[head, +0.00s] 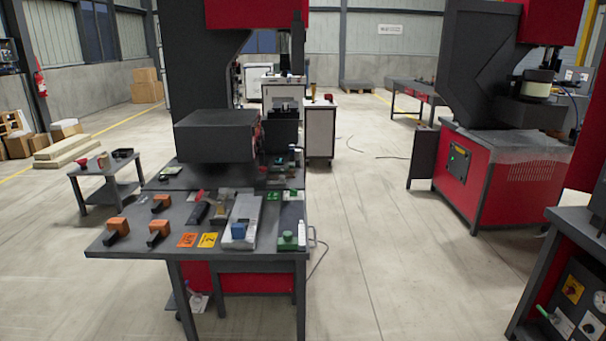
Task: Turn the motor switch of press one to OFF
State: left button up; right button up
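A red and dark grey press (520,190) stands at the right, with a black control panel (458,162) on its front that shows a green light and a small yellow-red spot. Another dark press (205,70) with a red head stands behind the table. I cannot tell which is press one, nor read any switch position. Neither of my grippers is in view.
A dark table (130,240) with orange-handled tools, yellow and orange cards and small blocks stands at centre left. A small side table (100,180) is left of it. A green-handled lever (545,313) sticks out at the lower right. The floor (390,260) between is clear.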

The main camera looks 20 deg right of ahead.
aim_at(569, 290)
jog(key=i+l+z, duration=0.1)
jog(key=i+z, duration=0.2)
jog(key=z, duration=0.15)
jog(key=i+z, duration=0.3)
jog(key=z, duration=0.15)
jog(key=i+j+z, duration=0.1)
jog(key=i+z, duration=0.15)
jog(key=z, duration=0.15)
